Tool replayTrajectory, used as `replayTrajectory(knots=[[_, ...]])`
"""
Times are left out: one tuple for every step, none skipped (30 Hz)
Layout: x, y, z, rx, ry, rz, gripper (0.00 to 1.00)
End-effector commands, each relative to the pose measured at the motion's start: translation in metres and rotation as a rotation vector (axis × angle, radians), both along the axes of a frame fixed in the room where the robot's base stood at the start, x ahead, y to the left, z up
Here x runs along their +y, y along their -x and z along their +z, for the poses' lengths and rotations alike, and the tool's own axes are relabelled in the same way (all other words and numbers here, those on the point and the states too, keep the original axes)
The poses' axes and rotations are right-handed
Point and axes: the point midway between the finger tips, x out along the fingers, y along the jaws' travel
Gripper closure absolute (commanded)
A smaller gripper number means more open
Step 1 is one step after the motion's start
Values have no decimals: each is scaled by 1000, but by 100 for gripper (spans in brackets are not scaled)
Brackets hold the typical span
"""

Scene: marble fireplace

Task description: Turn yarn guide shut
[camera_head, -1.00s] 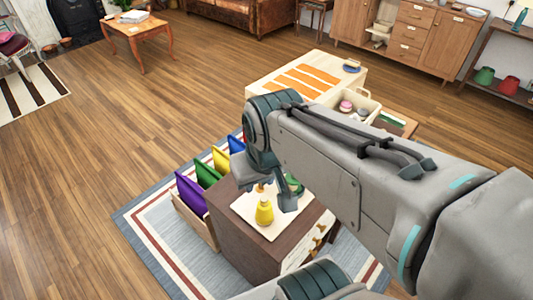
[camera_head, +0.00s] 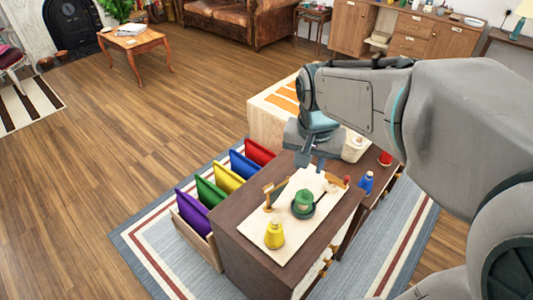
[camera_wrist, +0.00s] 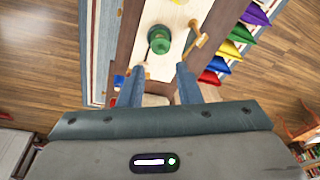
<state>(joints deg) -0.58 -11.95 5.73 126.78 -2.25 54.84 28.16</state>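A pale board (camera_head: 262,240) lies on a dark brown cabinet. On it a wooden piece with an upright post and a slanting arm (camera_head: 270,194) looks like the yarn guide; how far it is turned I cannot tell. It also shows in the wrist view (camera_wrist: 196,36), right of a green spool (camera_wrist: 158,40). The green spool (camera_head: 303,201) sits on a dark green round base. A yellow cone (camera_head: 274,235) stands at the near end. My gripper (camera_head: 311,165) hangs above the board's far end. Its fingers (camera_wrist: 162,84) are apart, with nothing held between them.
A rack of coloured panels (camera_head: 214,191) stands left of the cabinet (camera_head: 255,262). A blue cone (camera_head: 365,183) and a red item (camera_head: 385,158) stand to the right. A pale table with orange strips (camera_head: 262,117) is behind. Wood floor is open to the left.

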Motion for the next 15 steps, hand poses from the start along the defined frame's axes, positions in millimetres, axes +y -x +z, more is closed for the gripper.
replayTrajectory(knots=[[6,-16,-11,19,-8,-45,69],[10,-24,-15,28,-13,-76,69],[14,-35,-20,39,-19,-118,69],[18,-44,-25,48,-23,-149,69],[22,-52,-30,57,-27,-180,69],[28,-63,-37,69,-34,-222,69],[32,-71,-42,78,-39,-253,69],[36,-79,-48,87,-44,-286,69],[42,-88,-55,99,-50,-325,69],[46,-96,-61,107,-55,-356,69],[50,-102,-66,115,-59,-385,69],[55,-110,-73,125,-64,-420,69],[58,-115,-78,132,-68,-445,69],[61,-121,-83,137,-70,-468,69],[65,-126,-89,145,-74,-497,69]])
